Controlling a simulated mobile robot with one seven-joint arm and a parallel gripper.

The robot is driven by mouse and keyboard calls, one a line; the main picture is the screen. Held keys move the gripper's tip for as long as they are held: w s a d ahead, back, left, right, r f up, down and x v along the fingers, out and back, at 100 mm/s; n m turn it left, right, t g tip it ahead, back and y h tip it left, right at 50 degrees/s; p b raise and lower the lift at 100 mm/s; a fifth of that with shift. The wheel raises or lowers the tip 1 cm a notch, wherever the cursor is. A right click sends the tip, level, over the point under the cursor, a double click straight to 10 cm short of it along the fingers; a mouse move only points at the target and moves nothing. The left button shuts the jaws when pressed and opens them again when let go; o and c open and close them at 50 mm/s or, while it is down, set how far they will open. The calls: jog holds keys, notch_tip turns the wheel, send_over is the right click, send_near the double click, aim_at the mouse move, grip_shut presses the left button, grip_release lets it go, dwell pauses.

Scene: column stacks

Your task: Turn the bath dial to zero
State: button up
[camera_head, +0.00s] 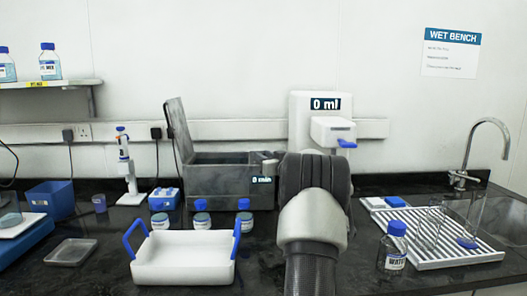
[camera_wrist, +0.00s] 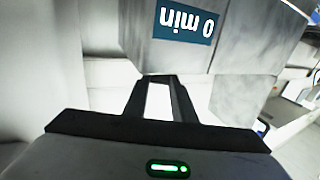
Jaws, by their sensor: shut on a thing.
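The bath (camera_head: 225,187) is a grey box on the bench in the head view, with its lid raised at the left. Its small display (camera_head: 262,180) reads "0 min". The display also shows upside down in the wrist view (camera_wrist: 187,20). My gripper (camera_wrist: 158,80) is at the grey front of the bath, below the display in real space, with its two dark fingers shut on the bath dial. The dial itself is mostly hidden at the fingertips, so its pointer cannot be read. In the head view my arm hides the gripper and dial.
Several small jars (camera_head: 201,214) and a white tray with blue handles (camera_head: 185,262) stand before the bath. A dispenser showing "0 ml" (camera_head: 325,104) stands behind my arm. A bottle (camera_head: 393,250) and drying rack (camera_head: 440,252) are at the right.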

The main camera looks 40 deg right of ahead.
jog(key=r+n+y+p, duration=0.1)
jog(key=p, duration=0.3)
jog(key=shift+d, duration=0.15)
jog(key=n+y+p, duration=0.1)
jog(key=y+p, duration=0.1)
jog(key=p, duration=0.2)
jog(key=shift+d+t+y, duration=0.1)
jog(key=shift+t+y, duration=0.2)
jog(key=shift+t, duration=0.1)
jog(key=n+y+p, duration=0.1)
jog(key=f+n+y+p, duration=0.1)
jog(key=p, duration=0.1)
jog(key=shift+d+y, duration=0.1)
jog(key=shift+y, duration=0.3)
jog(key=shift+n+y+p, duration=0.35)
jog(key=shift+n+y, duration=0.05)
jog(key=shift+y, duration=0.1)
jog(key=shift+d+n+y+p, duration=0.1)
jog(key=shift+n+y+p, duration=0.25)
jog(key=shift+y, duration=0.45)
jog(key=o, duration=1.1)
